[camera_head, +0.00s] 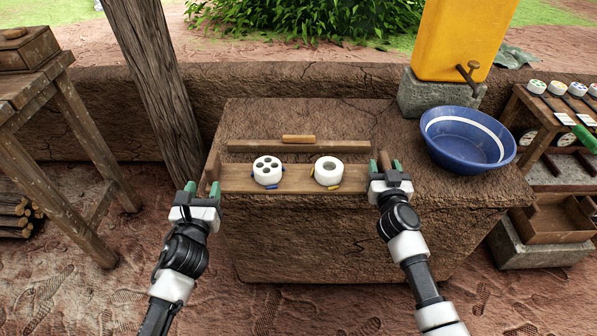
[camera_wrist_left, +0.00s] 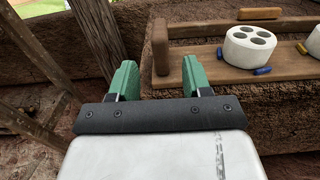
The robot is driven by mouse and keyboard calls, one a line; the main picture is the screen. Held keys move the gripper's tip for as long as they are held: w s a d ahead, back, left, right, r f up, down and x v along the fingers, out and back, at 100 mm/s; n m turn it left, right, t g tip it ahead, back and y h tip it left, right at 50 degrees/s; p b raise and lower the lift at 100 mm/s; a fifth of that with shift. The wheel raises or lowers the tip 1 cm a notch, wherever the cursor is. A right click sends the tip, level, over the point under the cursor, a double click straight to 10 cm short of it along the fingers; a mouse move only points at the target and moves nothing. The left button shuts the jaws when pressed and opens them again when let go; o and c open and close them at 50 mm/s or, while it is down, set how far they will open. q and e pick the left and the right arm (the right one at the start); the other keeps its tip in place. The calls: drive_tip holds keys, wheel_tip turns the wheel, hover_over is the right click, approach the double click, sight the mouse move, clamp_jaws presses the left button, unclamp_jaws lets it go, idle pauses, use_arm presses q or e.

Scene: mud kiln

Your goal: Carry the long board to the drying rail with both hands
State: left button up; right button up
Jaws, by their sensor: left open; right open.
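The long board (camera_head: 300,180) lies on the mud bench and carries two white round pieces. The left piece (camera_head: 267,170) has several holes; the right piece (camera_head: 328,171) has one large hole. Upright wooden handles stand at the board's left end (camera_head: 213,170) and right end (camera_head: 385,159). My left gripper (camera_head: 203,187) is open and empty, just short of the left handle. In the left wrist view that handle (camera_wrist_left: 160,46) shows beyond the gap between the green fingers. My right gripper (camera_head: 385,167) is open, its fingers either side of the right handle; contact cannot be told.
Small blue and yellow pieces lie by the white pieces. A wooden strip (camera_head: 252,147) with a short roller (camera_head: 298,139) lies behind the board. A blue basin (camera_head: 455,152) stands right of it. A wooden post (camera_head: 165,100) and table (camera_head: 60,130) stand left; a shelf (camera_head: 535,105) stands right.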

drive_tip(key=shift+s, duration=0.15)
use_arm(q)
drive_tip(key=s, duration=0.3)
drive_tip(key=shift+s, duration=0.35)
use_arm(e)
drive_tip(key=s, duration=1.1)
drive_tip(key=shift+s, duration=0.35)
drive_tip(key=shift+a, duration=0.1)
